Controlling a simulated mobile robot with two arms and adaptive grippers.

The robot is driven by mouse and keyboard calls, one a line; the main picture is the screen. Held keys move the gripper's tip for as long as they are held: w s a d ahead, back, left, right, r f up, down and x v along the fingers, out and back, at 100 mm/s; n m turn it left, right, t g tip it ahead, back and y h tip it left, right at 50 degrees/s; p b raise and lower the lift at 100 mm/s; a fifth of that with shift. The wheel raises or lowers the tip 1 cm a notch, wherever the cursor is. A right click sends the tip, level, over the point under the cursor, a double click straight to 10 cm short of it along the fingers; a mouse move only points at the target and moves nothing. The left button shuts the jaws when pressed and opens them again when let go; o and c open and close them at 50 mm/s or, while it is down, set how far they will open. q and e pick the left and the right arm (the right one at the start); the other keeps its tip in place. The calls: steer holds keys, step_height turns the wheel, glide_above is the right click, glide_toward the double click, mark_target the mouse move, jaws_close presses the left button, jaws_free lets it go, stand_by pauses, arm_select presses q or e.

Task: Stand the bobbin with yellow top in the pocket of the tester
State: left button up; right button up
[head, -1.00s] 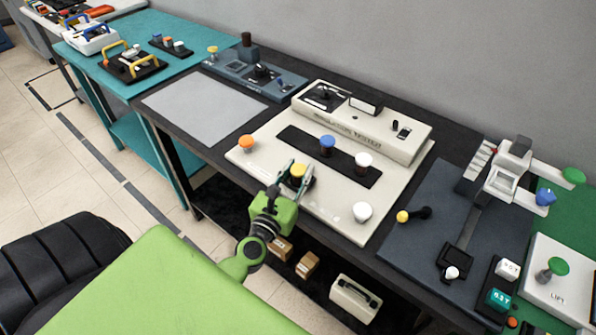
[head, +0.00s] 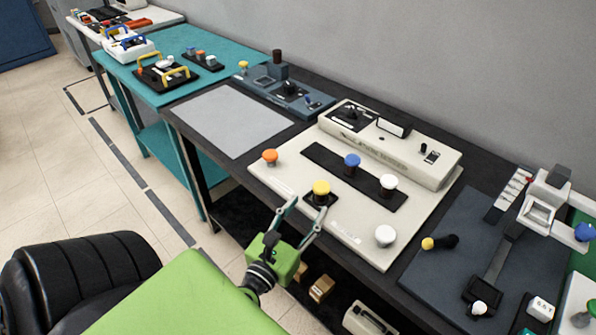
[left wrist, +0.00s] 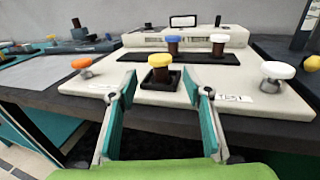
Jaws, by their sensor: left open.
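The bobbin with yellow top (head: 321,187) stands upright in a black square pocket (head: 320,201) at the front of the cream tester (head: 270,178). The left wrist view shows the same bobbin (left wrist: 160,66) with its brown body standing inside the dark pocket rim (left wrist: 175,82). My left gripper (head: 300,217) is open and empty, just in front of the bobbin and apart from it. In the left wrist view its fingers (left wrist: 162,92) are spread wide on either side of the bobbin's line. My right gripper is not in view.
A blue-topped bobbin (head: 352,161) and a white-topped one (head: 388,183) stand on the tester's black strip. An orange-topped piece (head: 270,156) and another white-topped piece (head: 385,235) stand at the tester's sides. A grey mat (head: 232,120) lies empty to the left.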

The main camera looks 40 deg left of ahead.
arm_select(q)
steer(key=shift+s+d+b, duration=0.2)
steer(key=shift+s+b, duration=0.1)
steer(key=shift+s, duration=0.6)
steer(key=shift+s+d+b, duration=0.15)
steer(key=shift+s+b, duration=0.1)
steer(key=shift+s, duration=0.6)
